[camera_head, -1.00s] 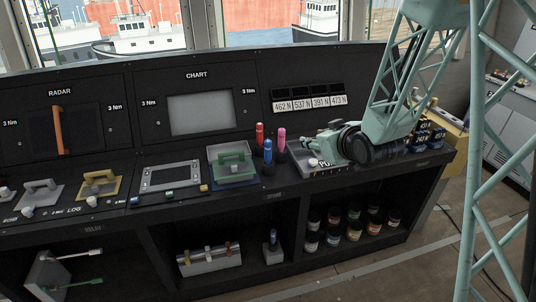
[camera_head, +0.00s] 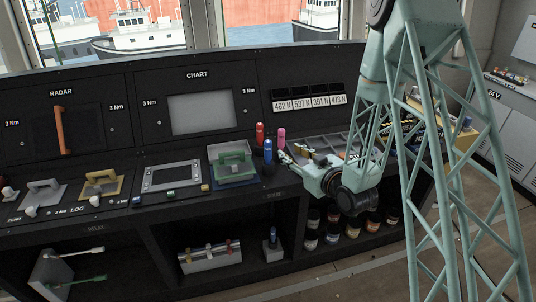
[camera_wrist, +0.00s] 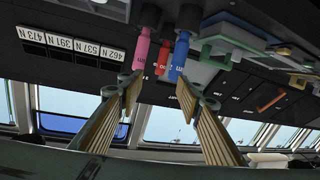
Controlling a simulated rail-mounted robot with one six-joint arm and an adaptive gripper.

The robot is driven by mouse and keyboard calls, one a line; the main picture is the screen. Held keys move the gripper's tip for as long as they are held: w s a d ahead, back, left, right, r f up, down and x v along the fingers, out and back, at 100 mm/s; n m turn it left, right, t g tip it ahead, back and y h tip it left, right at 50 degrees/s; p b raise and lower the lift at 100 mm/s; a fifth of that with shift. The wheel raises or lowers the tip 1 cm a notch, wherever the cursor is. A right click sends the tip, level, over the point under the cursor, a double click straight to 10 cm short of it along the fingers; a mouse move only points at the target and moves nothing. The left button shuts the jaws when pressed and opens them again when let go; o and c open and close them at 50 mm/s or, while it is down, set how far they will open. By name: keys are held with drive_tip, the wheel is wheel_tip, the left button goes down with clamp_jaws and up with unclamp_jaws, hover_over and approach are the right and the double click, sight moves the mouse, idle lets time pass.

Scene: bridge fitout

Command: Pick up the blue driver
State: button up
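The blue driver (camera_head: 267,150) stands upright on the console ledge beside a red driver (camera_head: 259,134) and a pink driver (camera_head: 281,137). My gripper (camera_head: 287,157) is just right of the blue driver in the head view, apart from it. In the wrist view, which is upside down, my gripper (camera_wrist: 160,90) is open with nothing between its fingers. There the blue driver (camera_wrist: 179,60) is ahead of the right fingertip, the pink driver (camera_wrist: 141,52) ahead of the left one, and the red driver (camera_wrist: 163,60) shows between them, farther back.
A green-handled tray (camera_head: 233,165) sits left of the drivers. Another blue-handled item (camera_head: 273,238) stands in the lower shelf, near a grey box (camera_head: 208,258). Jars (camera_head: 332,232) stand in the right shelf. A shallow tray (camera_head: 330,143) lies behind my wrist.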

sight(270, 149)
drive_tip(key=shift+s+a+f+m+t+y+p, duration=0.15)
drive_tip(key=shift+s+a+f+t+y+p, duration=0.15)
drive_tip(key=shift+s+f, duration=0.3)
drive_tip(key=shift+s+a+f+m+t+y+p, duration=0.15)
drive_tip(key=shift+s+a+f+y, duration=0.25)
drive_tip(key=shift+f, duration=0.4)
drive_tip(key=shift+s+a+f+m+t+y+p, duration=0.1)
drive_tip(key=shift+s+a+f+t+y+p, duration=0.2)
drive_tip(key=shift+s+f, duration=0.35)
drive_tip(key=shift+w+f, duration=0.1)
drive_tip(key=shift+x, duration=4.3)
drive_tip(key=shift+x, duration=2.6)
drive_tip(key=shift+d, duration=0.1)
drive_tip(key=shift+c, duration=0.7)
drive_tip(key=c, duration=0.9)
